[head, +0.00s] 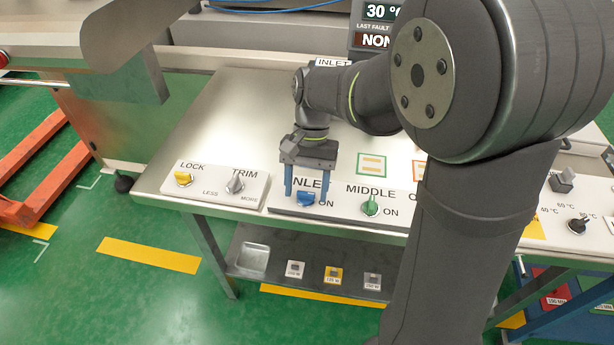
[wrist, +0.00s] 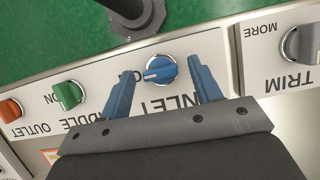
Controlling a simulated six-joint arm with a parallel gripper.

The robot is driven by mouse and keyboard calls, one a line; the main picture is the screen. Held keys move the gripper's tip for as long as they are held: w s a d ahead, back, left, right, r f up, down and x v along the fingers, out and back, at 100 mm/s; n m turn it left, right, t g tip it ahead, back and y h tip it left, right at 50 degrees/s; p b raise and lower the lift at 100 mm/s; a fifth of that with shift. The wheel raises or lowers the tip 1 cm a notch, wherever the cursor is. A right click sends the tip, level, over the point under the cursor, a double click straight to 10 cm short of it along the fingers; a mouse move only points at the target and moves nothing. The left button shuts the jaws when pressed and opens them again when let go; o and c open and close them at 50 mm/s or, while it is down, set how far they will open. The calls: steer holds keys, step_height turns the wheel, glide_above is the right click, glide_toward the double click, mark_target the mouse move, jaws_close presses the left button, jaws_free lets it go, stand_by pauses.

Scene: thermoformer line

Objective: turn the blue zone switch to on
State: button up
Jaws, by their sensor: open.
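The blue zone switch (head: 306,199) is a round knob on the light panel, under the "INLET" label. It also shows in the wrist view (wrist: 161,70). A white mark on its raised grip points left there, towards the partly hidden "ON" label. In the head view "ON" is printed to the knob's right. My gripper (head: 304,191) points down over the knob with its blue fingers apart. In the wrist view the fingers (wrist: 160,72) stand on either side of the knob, with a visible gap at each side. Nothing is held.
A green MIDDLE knob (head: 371,206) stands to the right; an orange OUTLET knob (wrist: 10,109) is beyond it. The grey TRIM knob (head: 235,184) and yellow LOCK knob (head: 183,178) are on a separate panel to the left.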

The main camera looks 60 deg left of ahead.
steer(key=v, duration=1.7)
steer(key=shift+r, duration=0.15)
steer(key=shift+w+a, duration=0.1)
steer(key=shift+a, duration=0.05)
steer(key=x, duration=1.7)
steer(key=shift+d+f, duration=0.2)
steer(key=n, duration=0.1)
steer(key=n+t, duration=0.1)
steer(key=n, duration=0.1)
steer(key=shift+s+a+h, duration=0.1)
steer(key=shift+s+h, duration=0.1)
steer(key=shift+h, duration=0.2)
steer(key=n+t, duration=0.1)
steer(key=n, duration=0.4)
steer(key=shift+s+t+h, duration=0.15)
steer(key=shift+t+h, duration=0.25)
steer(key=n+t, duration=0.1)
steer(key=n, duration=0.3)
steer(key=shift+s+n+t, duration=0.1)
steer(key=shift+n+t, duration=0.2)
steer(key=shift+t, duration=0.1)
steer(key=n+t+y, duration=0.1)
steer(key=n, duration=0.3)
steer(key=shift+s, duration=0.1)
